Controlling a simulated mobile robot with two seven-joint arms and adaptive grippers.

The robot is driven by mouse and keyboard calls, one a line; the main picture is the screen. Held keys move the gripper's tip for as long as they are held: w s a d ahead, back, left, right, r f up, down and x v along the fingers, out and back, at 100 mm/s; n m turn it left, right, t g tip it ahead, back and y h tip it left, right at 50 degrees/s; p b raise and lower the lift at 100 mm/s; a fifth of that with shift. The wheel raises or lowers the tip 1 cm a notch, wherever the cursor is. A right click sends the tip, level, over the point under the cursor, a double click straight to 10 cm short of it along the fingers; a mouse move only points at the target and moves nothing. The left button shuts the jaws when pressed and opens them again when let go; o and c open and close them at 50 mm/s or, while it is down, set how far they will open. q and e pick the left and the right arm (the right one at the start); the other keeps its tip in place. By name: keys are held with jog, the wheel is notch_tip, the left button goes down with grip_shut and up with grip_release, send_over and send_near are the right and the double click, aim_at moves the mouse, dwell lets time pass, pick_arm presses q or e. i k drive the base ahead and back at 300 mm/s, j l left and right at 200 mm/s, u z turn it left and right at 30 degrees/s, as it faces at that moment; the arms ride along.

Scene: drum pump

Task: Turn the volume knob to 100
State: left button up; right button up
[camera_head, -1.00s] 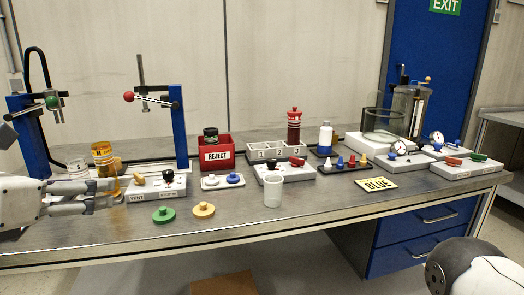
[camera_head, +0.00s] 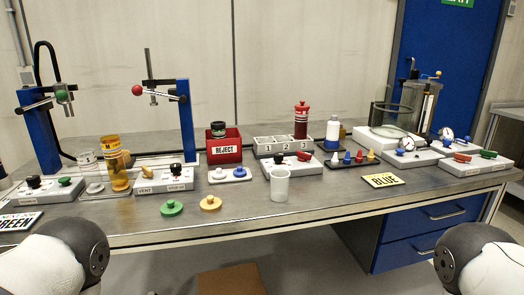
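Several white control boxes with knobs stand on the bench. The near middle-left box (camera_head: 163,180) carries a black knob (camera_head: 176,168), a tan lever and a label reading VENT; its second label is too small to read. Another box (camera_head: 285,185) at the centre has a black knob (camera_head: 304,157) and a red handle. A far-left box (camera_head: 48,190) has a black knob (camera_head: 33,182) and a green handle. I cannot tell which knob is the volume knob or what it reads. Only arm links of mine show at the lower corners; neither gripper is in view.
An amber bottle (camera_head: 119,168) stands left of the VENT box. A red REJECT bin (camera_head: 223,148) stands behind. The front edge of the bench is mostly clear.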

aim_at(34, 181)
jog(key=u, duration=1.45)
